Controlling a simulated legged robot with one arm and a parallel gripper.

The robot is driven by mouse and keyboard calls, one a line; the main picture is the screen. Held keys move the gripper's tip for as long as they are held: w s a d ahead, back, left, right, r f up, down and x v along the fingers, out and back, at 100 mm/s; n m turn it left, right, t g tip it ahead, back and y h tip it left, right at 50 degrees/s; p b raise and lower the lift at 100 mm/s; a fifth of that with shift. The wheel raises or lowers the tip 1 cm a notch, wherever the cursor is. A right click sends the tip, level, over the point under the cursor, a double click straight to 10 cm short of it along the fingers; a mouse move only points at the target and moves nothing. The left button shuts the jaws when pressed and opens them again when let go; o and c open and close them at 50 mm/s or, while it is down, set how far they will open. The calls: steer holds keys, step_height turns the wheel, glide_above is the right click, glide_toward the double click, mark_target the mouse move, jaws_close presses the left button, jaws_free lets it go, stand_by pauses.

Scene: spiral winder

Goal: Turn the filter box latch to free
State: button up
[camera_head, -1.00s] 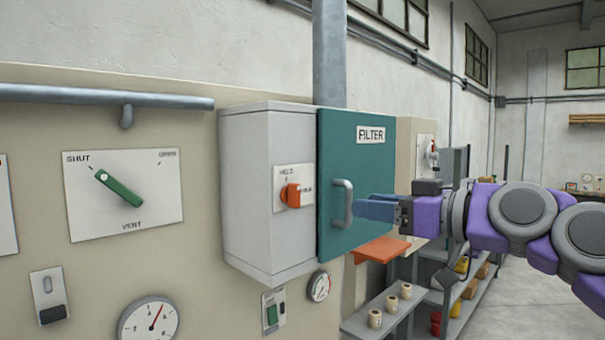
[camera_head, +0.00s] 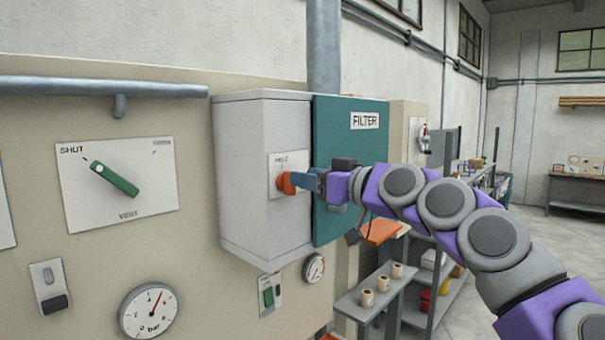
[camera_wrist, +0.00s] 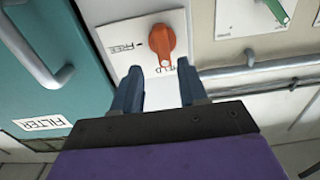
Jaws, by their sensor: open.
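The orange latch knob (camera_head: 285,184) sits on a white plate (camera_wrist: 118,37) on the side wall of the grey filter box (camera_head: 262,120). In the wrist view the knob (camera_wrist: 161,41) is elongated towards the HELD label, with FREE marked off to its left. My gripper (camera_head: 296,181) is close in front of the knob and partly covers it in the head view. In the wrist view my gripper (camera_wrist: 160,70) is open, its two blue fingers apart, with the knob lying just beyond and between the tips. Whether a finger touches it cannot be told.
The teal FILTER door (camera_head: 350,190) is beside my arm; its handle (camera_wrist: 40,60) shows in the wrist view. A white plate with a green lever (camera_head: 115,180), a gauge (camera_head: 150,312) and a pipe (camera_head: 80,87) are left.

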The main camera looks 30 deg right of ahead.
mark_target(277, 174)
steer(key=w+a, duration=0.2)
steer(key=a, duration=0.1)
steer(key=shift+w+r, duration=0.1)
steer(key=shift+w, duration=0.3)
steer(key=shift+w+d, duration=0.2)
steer(key=shift+d, duration=0.35)
steer(key=shift+w+d, duration=0.15)
steer(key=shift+d, duration=0.55)
steer(key=shift+c, duration=0.2)
steer(key=shift+s+a, duration=0.2)
steer(key=shift+a, duration=0.6)
steer(key=c, duration=0.5)
steer(key=shift+d, duration=0.15)
jaws_close()
